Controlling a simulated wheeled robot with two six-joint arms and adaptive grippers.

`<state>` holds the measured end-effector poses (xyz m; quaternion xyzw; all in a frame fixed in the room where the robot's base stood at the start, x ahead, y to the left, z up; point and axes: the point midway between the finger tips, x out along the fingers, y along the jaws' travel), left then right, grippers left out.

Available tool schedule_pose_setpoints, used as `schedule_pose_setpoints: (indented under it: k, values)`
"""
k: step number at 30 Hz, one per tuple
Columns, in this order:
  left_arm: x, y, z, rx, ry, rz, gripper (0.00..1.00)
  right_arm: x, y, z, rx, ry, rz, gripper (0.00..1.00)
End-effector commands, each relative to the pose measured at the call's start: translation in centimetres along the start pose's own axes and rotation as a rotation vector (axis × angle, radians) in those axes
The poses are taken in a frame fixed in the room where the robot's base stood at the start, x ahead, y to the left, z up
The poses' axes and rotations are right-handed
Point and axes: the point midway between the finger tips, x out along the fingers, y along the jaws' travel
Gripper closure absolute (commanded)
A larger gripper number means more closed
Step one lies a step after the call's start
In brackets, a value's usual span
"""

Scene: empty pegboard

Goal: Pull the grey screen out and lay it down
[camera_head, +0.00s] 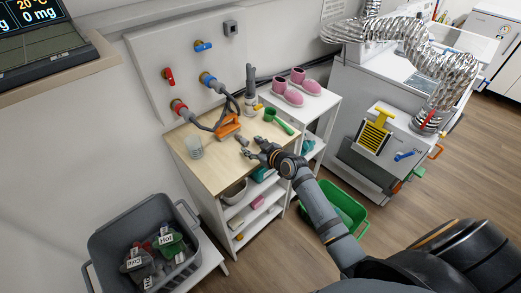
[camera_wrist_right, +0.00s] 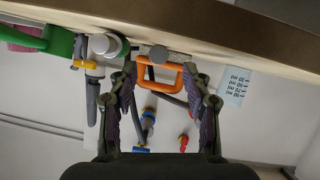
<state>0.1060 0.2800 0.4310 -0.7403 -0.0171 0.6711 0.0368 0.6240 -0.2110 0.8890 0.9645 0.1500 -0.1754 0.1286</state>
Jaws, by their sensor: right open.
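In the right wrist view a grey knob (camera_wrist_right: 158,54) shows at the orange loop (camera_wrist_right: 181,80); I cannot tell for certain which part is the grey screen. My right gripper (camera_head: 252,146) is open just in front of these parts, low over the table's front area. In the wrist view its fingers (camera_wrist_right: 162,72) stand apart on both sides of the loop, with nothing clearly held. My left gripper is out of view.
A clear cup (camera_head: 194,147) stands left on the tabletop. A grey upright tool (camera_head: 250,88) and a green object (camera_head: 278,121) stand right. Taps and hoses line the wall panel behind. A grey crate (camera_head: 105,240) stands front left. The tabletop's front left is bare.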

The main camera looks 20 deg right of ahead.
Motion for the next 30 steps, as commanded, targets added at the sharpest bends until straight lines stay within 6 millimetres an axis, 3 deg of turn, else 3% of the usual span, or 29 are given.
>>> schedule_pose_setpoints:
  k: [6, 10, 15, 24, 27, 29, 30]
  values:
    - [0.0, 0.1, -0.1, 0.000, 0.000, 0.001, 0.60, -5.5, 0.0, 0.2, -0.006, -0.003, 0.000, 0.51]
    - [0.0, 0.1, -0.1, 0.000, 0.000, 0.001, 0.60, -7.7, 0.1, 0.2, -0.005, -0.004, 0.001, 0.51]
    - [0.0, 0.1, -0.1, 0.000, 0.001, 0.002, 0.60, -8.9, 0.0, 0.0, -0.001, -0.001, 0.000, 0.51]
    - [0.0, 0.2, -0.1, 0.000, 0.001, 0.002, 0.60, -8.9, 0.0, 0.1, 0.001, -0.002, 0.000, 0.51]
    - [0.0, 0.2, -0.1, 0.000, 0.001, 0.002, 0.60, -8.4, 0.3, 2.2, 0.019, -0.037, 0.014, 0.51]
    - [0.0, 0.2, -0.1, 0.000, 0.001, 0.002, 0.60, -7.8, 0.7, 5.3, 0.046, -0.086, 0.032, 0.51]
    - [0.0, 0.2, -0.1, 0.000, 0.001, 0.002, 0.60, -7.5, 0.9, 8.0, 0.068, -0.130, 0.048, 0.51]
